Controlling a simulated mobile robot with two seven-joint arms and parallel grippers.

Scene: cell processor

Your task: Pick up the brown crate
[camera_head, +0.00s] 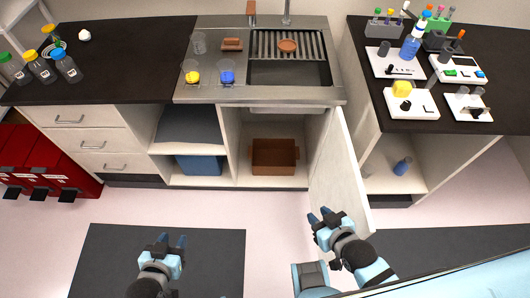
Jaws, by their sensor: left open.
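The brown crate (273,168) sits on the floor of the open cabinet under the sink. It is an open-topped box with raised ends at left and right, and looks empty. My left gripper (172,241) is open and empty, above the dark floor mat, in front of the crate and to its left. My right gripper (320,215) appears open, with a small gap between its fingertips. It is in front of the crate and to its right, by the lower part of the cabinet door. I cannot tell whether it touches the door.
The white cabinet door (338,165) stands open at the right of the crate. A divider (229,148) bounds the left side. A blue bin (200,165) sits in the neighbouring compartment. The sink counter (255,97) overhangs above. The pink floor in front is clear.

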